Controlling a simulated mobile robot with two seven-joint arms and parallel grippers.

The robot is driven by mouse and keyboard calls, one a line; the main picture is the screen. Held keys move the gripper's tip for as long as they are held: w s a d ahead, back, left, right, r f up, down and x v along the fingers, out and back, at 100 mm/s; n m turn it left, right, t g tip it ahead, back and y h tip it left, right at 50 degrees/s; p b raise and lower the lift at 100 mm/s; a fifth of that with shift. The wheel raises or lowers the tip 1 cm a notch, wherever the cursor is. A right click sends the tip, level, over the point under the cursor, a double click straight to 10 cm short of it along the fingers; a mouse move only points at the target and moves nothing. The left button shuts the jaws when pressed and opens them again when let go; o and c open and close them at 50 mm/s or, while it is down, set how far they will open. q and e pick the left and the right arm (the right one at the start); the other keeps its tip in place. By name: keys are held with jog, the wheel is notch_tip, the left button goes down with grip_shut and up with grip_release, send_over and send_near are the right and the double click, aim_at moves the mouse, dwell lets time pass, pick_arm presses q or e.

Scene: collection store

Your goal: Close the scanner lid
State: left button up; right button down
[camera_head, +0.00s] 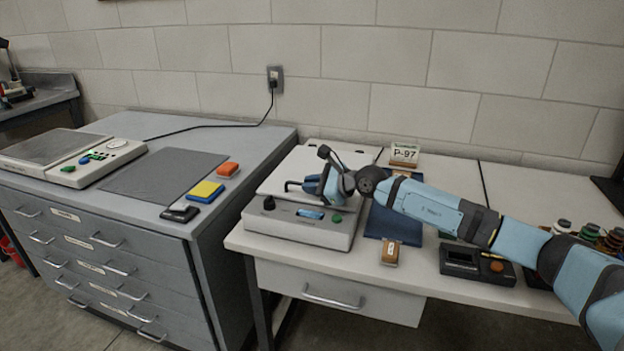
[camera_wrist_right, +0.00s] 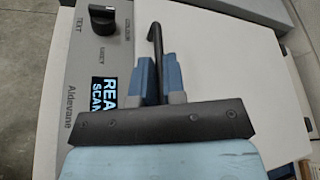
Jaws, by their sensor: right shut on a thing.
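The scanner (camera_head: 300,229) stands on the white desk, with a dark knob, a lit blue display and a green button on its front panel. Its pale lid (camera_head: 290,166) lies low and looks nearly flat over the body; I cannot tell whether it sits fully flush. A black bar handle (camera_wrist_right: 155,38) stands on the lid by the panel. My right gripper (camera_head: 309,187) is shut on this handle, with its blue fingers on both sides of it in the right wrist view (camera_wrist_right: 159,76). The gripper and forearm hide part of the lid. My left gripper is not in view.
A grey drawer cabinet (camera_head: 108,254) on the left holds another device (camera_head: 78,156), a grey mat and small coloured blocks. Right of the scanner lie a dark blue folder (camera_head: 407,226), an orange-brown item (camera_head: 390,252) and a black device (camera_head: 477,263). A P-97 sign (camera_head: 404,154) stands behind.

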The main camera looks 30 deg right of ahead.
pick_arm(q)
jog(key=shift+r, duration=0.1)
pick_arm(e)
jog(key=shift+s+a+f, duration=0.1)
jog(key=shift+f, duration=0.35)
jog(key=c, duration=1.5)
grip_release()
jog(key=shift+s, duration=0.1)
jog(key=p+v, duration=0.1)
jog(key=v, duration=1.1)
jog(key=shift+s+r, duration=0.15)
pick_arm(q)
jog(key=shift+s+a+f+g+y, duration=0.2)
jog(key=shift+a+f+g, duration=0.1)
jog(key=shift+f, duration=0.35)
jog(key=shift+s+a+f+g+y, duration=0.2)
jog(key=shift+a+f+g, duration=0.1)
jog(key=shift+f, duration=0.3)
pick_arm(e)
jog(key=shift+s+d+r, duration=0.3)
jog(key=shift+s+d, duration=0.15)
jog(key=shift+s, duration=0.1)
